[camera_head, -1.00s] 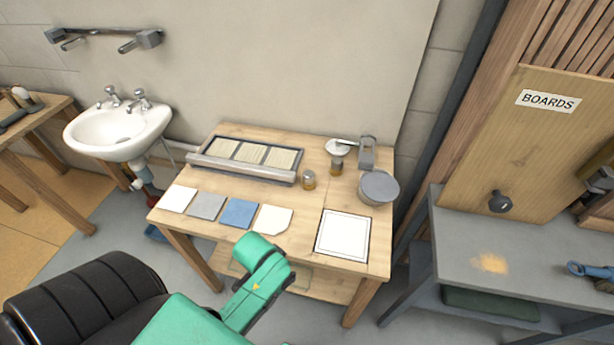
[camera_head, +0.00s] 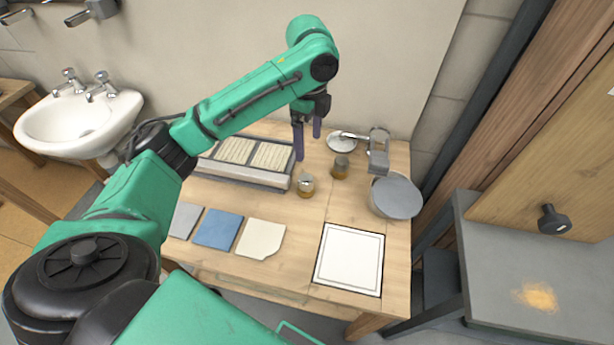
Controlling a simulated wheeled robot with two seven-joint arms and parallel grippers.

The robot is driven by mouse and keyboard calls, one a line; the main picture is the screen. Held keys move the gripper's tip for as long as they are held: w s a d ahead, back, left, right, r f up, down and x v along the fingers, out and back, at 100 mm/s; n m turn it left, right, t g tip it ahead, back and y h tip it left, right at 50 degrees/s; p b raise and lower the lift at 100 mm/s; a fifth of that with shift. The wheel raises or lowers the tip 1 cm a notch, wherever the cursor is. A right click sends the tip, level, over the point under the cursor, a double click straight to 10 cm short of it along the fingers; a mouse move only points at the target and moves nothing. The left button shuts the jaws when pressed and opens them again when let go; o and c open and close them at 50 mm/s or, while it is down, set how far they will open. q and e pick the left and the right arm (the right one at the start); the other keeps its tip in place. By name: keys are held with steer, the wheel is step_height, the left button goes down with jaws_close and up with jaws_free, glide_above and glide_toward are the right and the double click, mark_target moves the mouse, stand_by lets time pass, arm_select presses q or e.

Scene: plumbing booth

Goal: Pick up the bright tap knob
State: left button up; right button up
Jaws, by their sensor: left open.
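Two small knob-like pieces with amber-brown lower parts stand on the wooden table. The nearer one, with the shinier, lighter top, looks like the bright tap knob (camera_head: 306,185). The other, a duller knob (camera_head: 340,166), stands just behind it to the right. My left gripper (camera_head: 308,148) is open and empty, its two dark fingers pointing down. In the picture the fingers are above and behind the bright knob, apart from it. My right gripper is out of view.
A white sheet with a dark border (camera_head: 349,259) lies at the table's front right. A grey round-topped container (camera_head: 395,196), a metal stand (camera_head: 378,160) and a pale dish (camera_head: 342,141) are at the right. A sectioned tray (camera_head: 240,165) is behind left; a blue square (camera_head: 218,231) lies in front.

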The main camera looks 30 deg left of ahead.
arm_select(q)
glide_above(306, 178)
steer(key=f, duration=0.5)
steer(key=shift+s+d+f, duration=0.1)
steer(key=shift+d+f, duration=0.1)
steer(key=shift+f, duration=0.05)
steer(key=f, duration=0.8)
steer(key=shift+a, duration=0.2)
jaws_close()
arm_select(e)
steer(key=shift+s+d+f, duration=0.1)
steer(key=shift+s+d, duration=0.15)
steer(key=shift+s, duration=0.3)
